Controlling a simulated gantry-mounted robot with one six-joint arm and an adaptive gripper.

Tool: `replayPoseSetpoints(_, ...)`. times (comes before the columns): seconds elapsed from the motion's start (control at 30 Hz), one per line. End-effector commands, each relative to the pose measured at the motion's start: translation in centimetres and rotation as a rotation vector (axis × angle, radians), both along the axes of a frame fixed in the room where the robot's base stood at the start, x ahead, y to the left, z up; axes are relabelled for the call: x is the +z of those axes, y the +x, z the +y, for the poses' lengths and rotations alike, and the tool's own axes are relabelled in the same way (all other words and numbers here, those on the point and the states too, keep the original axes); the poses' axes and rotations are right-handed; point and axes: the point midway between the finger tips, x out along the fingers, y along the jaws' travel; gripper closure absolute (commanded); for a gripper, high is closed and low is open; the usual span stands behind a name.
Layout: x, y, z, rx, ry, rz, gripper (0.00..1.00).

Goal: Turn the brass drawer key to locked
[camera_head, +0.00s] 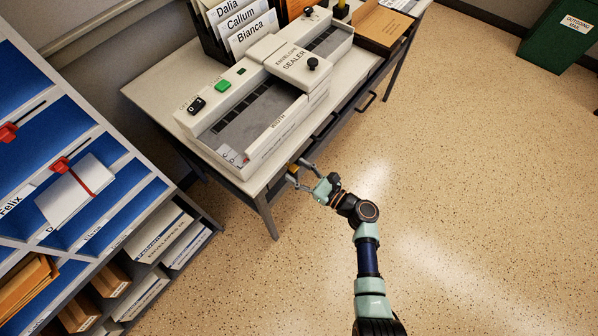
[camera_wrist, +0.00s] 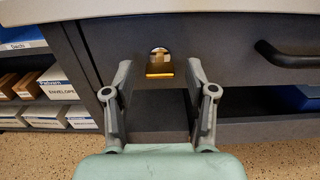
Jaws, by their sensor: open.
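The brass drawer key (camera_wrist: 160,69) sits in a round lock on the dark drawer front (camera_wrist: 220,50), below the pale table top. Its wide flat part lies level in the wrist view. My gripper (camera_wrist: 159,72) is open, with one finger on each side of the key and a gap on both sides. In the head view my gripper (camera_head: 299,174) is at the table's front edge, near the left end of the drawers. A small brassy patch shows by the fingers there, but the key is hard to make out.
A black drawer handle (camera_wrist: 288,54) juts out right of the lock. The envelope sealer (camera_head: 262,100) stands on the table (camera_head: 150,88) above. A mail sorting shelf (camera_head: 135,190) stands at the left. The floor at the right is clear, with a green bin (camera_head: 562,38) far back.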

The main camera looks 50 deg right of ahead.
Motion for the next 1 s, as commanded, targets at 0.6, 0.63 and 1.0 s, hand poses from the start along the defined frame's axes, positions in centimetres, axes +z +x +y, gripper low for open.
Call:
replayPoseSetpoints(0.6,-0.01,-0.04,0.01,0.001,-0.007,-0.001,1.00)
replayPoseSetpoints(0.63,-0.02,-0.04,0.01,0.001,-0.011,-0.001,1.00)
replayPoseSetpoints(1.0,-0.18,-0.04,0.01,0.001,-0.183,-0.013,1.00)
